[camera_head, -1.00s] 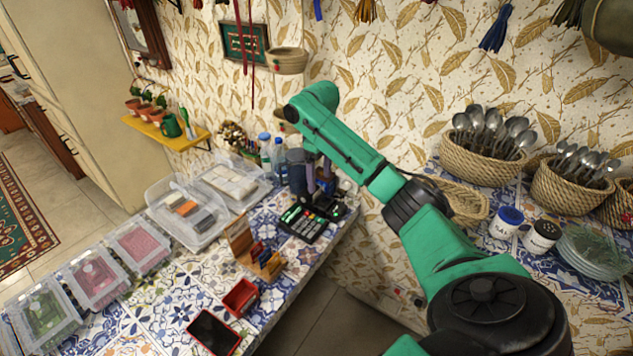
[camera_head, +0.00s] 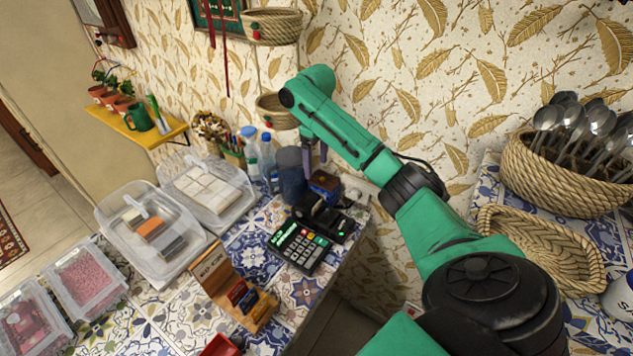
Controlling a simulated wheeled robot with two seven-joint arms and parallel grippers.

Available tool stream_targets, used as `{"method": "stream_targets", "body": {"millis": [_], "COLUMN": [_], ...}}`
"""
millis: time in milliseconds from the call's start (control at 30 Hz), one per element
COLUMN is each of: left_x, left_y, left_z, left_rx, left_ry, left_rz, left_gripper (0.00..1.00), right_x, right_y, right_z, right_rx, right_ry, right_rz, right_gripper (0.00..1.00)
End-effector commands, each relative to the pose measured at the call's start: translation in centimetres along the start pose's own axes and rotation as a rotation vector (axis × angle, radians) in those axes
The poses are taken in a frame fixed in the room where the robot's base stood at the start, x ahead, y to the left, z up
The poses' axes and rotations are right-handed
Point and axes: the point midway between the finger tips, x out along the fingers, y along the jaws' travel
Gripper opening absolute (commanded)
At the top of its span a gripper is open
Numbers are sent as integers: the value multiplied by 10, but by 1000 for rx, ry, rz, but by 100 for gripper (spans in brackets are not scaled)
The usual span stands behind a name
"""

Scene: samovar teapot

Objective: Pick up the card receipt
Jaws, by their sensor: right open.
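No card receipt can be made out for sure. A small whitish piece (camera_head: 354,195) shows at the back right of the table, beside a black device (camera_head: 326,220) with a green light; I cannot tell whether it is the receipt. A card terminal (camera_head: 299,247) with a lit green screen and keypad lies in front of the device. My right gripper (camera_head: 316,162) is open and points down above the back of the device, near a dark blue and brown item (camera_head: 323,184). Whether it touches anything is unclear. My left gripper is out of view.
A dark cylinder (camera_head: 291,175) and bottles (camera_head: 268,158) stand close left of the gripper. A wooden card holder (camera_head: 231,286) stands in front. Clear plastic boxes (camera_head: 154,235) fill the left side. A wicker basket of spoons (camera_head: 560,172) is at right, past a gap.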

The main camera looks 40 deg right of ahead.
Motion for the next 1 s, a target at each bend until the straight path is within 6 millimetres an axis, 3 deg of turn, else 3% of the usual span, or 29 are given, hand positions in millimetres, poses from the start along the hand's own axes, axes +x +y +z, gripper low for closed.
{"method": "stream_targets", "body": {"millis": [67, 167, 400, 667, 800, 1000], "left_x": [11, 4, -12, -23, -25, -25], "left_y": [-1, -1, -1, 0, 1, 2], "left_z": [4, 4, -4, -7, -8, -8], "left_rx": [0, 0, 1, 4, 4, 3], "left_ry": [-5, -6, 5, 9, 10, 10], "left_rz": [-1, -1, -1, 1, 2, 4], "left_gripper": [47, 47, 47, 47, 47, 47], "right_x": [12, 19, 77, 116, 145, 154], "right_y": [0, 0, 0, 1, 2, 2], "right_z": [0, 0, 1, 2, 2, 1], "right_rx": [0, 0, 2, 2, 2, -1], "right_ry": [0, -3, -5, -4, -2, 1], "right_rz": [0, -1, -2, 0, -1, 1], "right_gripper": [78, 78, 78, 78, 78, 78]}}
